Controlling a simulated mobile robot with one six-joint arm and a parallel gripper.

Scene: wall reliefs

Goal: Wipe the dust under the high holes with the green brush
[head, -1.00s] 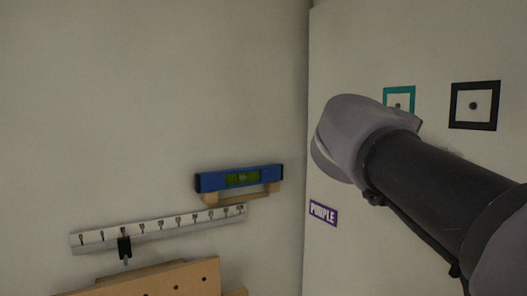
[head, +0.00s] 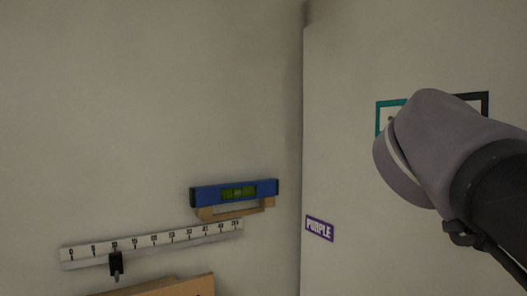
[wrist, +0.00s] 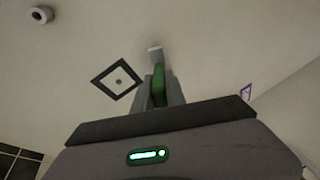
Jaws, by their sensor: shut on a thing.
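My gripper (wrist: 160,97) shows in the wrist view, shut on the green brush (wrist: 159,84). The brush's pale tip (wrist: 155,54) points away from me toward the light wall. I cannot tell whether the tip touches the wall. A black square frame with a dark hole in its middle (wrist: 119,82) is on the wall, left of the brush. In the head view my arm partly covers a teal frame (head: 379,118) and a black frame (head: 486,104) on the right wall. My gripper and the brush are hidden there. I cannot make out any dust.
A purple label (head: 319,229) is on the right wall near the corner. On the left wall are a blue spirit level (head: 210,195) on a wooden bracket, a numbered rail (head: 150,241) with a black clamp (head: 116,264), and a wooden board (head: 185,287). The upper left wall is bare.

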